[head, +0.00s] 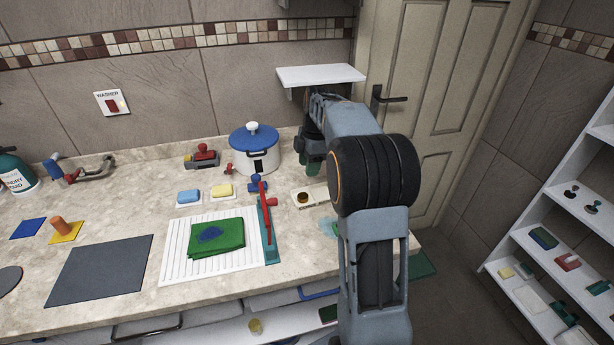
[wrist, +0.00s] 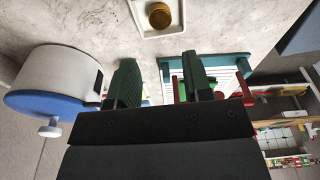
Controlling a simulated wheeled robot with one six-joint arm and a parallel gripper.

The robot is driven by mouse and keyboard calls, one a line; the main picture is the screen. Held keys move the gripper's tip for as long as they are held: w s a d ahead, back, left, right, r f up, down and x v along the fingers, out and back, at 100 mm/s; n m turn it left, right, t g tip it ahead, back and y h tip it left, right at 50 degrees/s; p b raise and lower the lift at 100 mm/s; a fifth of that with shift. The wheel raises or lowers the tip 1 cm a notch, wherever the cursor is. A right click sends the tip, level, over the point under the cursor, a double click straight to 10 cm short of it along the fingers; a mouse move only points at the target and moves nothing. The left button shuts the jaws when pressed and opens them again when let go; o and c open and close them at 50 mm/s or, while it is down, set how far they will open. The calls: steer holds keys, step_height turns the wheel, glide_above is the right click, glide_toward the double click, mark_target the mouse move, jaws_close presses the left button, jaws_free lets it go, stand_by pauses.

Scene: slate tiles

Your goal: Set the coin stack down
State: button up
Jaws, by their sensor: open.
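The coin stack (head: 303,197) is a short gold-brown cylinder standing upright on a small white tray (head: 318,192). In the wrist view the coin stack (wrist: 159,16) shows near the top edge, inside the raised rim of the tray (wrist: 180,27). My gripper (wrist: 160,76) is open, with its two green fingers apart and nothing between them. In the head view my gripper (head: 312,163) is above and behind the tray, clear of the coin stack, and partly hidden by my arm.
A white pot with a blue lid (head: 254,150) stands left of my gripper. A teal rack with red parts (head: 268,225) stands left of the tray, beside a white ribbed board (head: 180,260) bearing a green cloth (head: 217,238). A white wall shelf (head: 320,75) is behind my arm.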

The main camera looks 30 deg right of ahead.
steer(key=s+a+r+m+t+h, duration=0.1)
steer(key=s+a+r+m+t, duration=0.15)
steer(key=s+a+m, duration=0.7)
steer(key=s+a+f+m, duration=0.1)
steer(key=s+f+m, duration=0.1)
steer(key=s, duration=0.4)
steer(key=s+a+f+m, duration=0.2)
steer(key=s+f+m, duration=0.1)
steer(key=s+m, duration=0.2)
steer(key=shift+s+a+t+h, duration=0.15)
steer(key=shift+s+t+h, duration=0.25)
steer(key=shift+s, duration=0.35)
